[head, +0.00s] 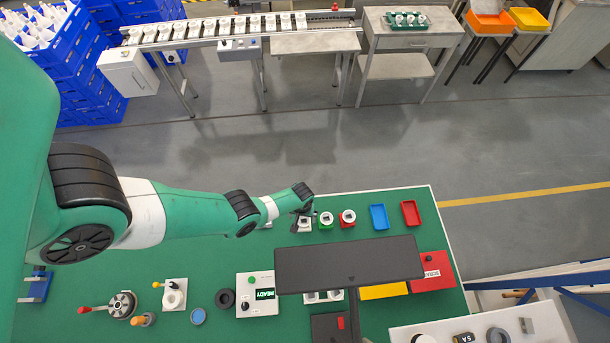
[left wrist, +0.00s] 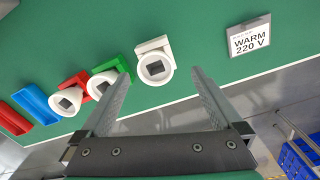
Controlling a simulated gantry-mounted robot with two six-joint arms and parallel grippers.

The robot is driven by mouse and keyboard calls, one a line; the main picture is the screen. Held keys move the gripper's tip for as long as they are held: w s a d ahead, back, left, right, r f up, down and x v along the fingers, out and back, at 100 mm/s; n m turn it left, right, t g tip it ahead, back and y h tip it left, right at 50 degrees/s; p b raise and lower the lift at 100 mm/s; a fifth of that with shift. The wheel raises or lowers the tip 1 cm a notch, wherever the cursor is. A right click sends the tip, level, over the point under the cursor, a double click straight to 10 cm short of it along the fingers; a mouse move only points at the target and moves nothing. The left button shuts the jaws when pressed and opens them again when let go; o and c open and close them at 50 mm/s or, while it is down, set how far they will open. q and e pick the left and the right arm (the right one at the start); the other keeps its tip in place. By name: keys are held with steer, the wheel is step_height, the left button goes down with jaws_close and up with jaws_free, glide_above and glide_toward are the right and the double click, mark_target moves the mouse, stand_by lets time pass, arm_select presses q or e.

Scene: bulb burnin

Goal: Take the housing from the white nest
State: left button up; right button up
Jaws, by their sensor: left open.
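The white nest (head: 305,228) stands near the far edge of the green bench, partly hidden by my left gripper in the head view. In the left wrist view a white round housing with a dark square opening (left wrist: 155,67) sits on the white nest (left wrist: 152,45). My left gripper (head: 303,211) is over the white nest. Its open fingers (left wrist: 160,72) are apart, and the housing shows between the tips with nothing gripped. Similar housings sit in the green nest (head: 327,220) and the red nest (head: 347,218) beside it. My right gripper is not in view.
A blue tray (head: 379,217) and a red tray (head: 410,213) lie right of the nests. A "WARM 220 V" sign (left wrist: 248,38) is beside the white nest. A dark panel (head: 350,263) hides part of the bench. A box reading READY (head: 258,295) stands nearer.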

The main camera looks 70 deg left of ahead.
mark_target(304, 221)
arm_select(q)
steer(key=f+b, duration=0.5)
steer(key=shift+w+d+f, duration=0.15)
steer(key=shift+w+d, duration=0.05)
steer(key=shift+w, duration=0.1)
steer(key=c, duration=1.4)
steer(key=shift+r, duration=0.25)
